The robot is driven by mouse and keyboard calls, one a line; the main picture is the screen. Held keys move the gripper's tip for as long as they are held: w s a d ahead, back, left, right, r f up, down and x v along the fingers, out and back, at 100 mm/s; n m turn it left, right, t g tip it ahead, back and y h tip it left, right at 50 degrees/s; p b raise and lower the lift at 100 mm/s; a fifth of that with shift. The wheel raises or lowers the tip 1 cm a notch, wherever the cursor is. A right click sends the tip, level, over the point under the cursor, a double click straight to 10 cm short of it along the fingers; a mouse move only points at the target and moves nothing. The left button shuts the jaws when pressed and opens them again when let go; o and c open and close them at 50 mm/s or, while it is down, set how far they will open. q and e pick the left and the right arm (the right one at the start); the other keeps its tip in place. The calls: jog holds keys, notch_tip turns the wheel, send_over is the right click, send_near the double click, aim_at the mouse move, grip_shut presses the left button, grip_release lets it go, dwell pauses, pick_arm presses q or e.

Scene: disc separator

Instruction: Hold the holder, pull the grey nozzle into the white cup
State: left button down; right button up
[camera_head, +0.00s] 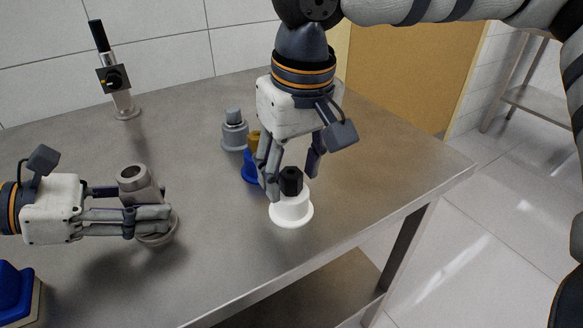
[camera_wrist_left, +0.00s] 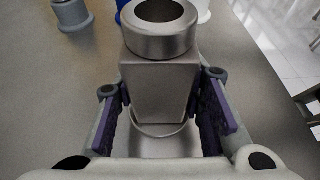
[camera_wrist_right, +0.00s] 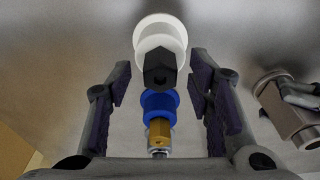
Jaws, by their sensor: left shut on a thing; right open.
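My left gripper (camera_head: 150,222) is shut on the metal holder (camera_head: 134,174), which stands upright on the table. In the left wrist view the holder (camera_wrist_left: 160,42) has a round open top and a square body between the fingers. My right gripper (camera_head: 291,182) points down and is open over the white cup (camera_head: 291,213). A black hex-sided piece (camera_head: 291,182) stands upright at the top of the white cup, between the spread fingers. The grey nozzle (camera_head: 234,115) appears to sit on a light grey cup (camera_head: 235,136) farther back.
A blue cup (camera_head: 249,174) with a brass piece (camera_head: 253,140) stands close behind the right gripper's fingers. A black-handled metal fixture (camera_head: 115,80) is at the back left, a blue-topped block (camera_head: 14,290) at the front left. The table's right side (camera_head: 400,170) is clear.

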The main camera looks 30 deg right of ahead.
pick_arm(q)
jog(key=shift+a+f, duration=0.1)
jog(key=shift+f, duration=0.3)
jog(key=c, duration=0.6)
grip_release()
jog(key=shift+r, duration=0.1)
jog(key=o, duration=0.4)
jog(key=shift+o, duration=0.2)
jog(key=shift+r, duration=0.15)
pick_arm(e)
notch_tip(320, 180, up, 16)
jog(key=s, duration=0.1)
jog(key=shift+s+f, duration=0.25)
jog(key=shift+s, duration=0.15)
pick_arm(q)
jog(key=shift+o, duration=0.8)
jog(key=shift+r, duration=0.1)
